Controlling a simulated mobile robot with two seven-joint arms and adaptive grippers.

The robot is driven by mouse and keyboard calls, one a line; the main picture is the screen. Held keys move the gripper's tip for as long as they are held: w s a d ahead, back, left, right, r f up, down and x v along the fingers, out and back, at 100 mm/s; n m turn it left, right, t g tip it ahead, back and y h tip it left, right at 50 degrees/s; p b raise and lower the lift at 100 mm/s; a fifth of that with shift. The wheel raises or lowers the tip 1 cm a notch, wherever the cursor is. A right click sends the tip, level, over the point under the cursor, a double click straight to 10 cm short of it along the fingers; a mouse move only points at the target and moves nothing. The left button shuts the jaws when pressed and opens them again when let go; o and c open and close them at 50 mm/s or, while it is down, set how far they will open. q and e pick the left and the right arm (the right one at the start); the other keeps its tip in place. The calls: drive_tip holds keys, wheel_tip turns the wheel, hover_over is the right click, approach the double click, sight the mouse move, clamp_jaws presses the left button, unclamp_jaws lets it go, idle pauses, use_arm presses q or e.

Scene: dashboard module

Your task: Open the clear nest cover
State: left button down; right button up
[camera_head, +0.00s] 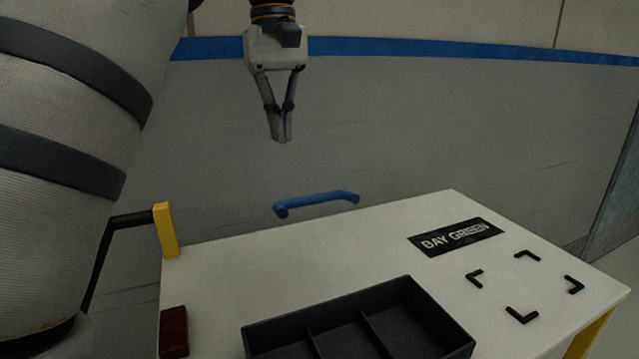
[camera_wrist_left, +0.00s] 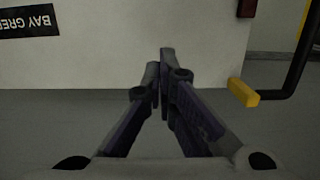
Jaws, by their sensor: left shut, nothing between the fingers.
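My left gripper (camera_head: 281,136) hangs pointing down in the upper middle of the head view, above and beyond the table's far edge. Its fingers are together with nothing between them. In the left wrist view the closed fingers (camera_wrist_left: 163,62) show at the centre, in front of the floor and table. A blue bar handle (camera_head: 316,203) shows at the far side of the table, below the gripper and clearly apart from it. I cannot make out a clear cover in either view. My right gripper is not in view.
The white table (camera_head: 235,280) carries a black divided tray (camera_head: 415,300), a BAY GREEN label (camera_head: 456,237), black corner marks (camera_head: 522,316) and a dark red block (camera_head: 173,332). A yellow-ended black bar (camera_head: 165,230) stands at the left edge. Space around the gripper is free.

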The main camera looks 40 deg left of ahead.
use_arm(q)
drive_tip(key=s+d+f+p, duration=0.1)
drive_tip(key=s+d+f, duration=0.1)
drive_tip(key=d+f, duration=0.2)
wheel_tip(320, 180, down, 4)
drive_tip(key=shift+s+r, duration=0.1)
drive_tip(key=shift+s, duration=0.15)
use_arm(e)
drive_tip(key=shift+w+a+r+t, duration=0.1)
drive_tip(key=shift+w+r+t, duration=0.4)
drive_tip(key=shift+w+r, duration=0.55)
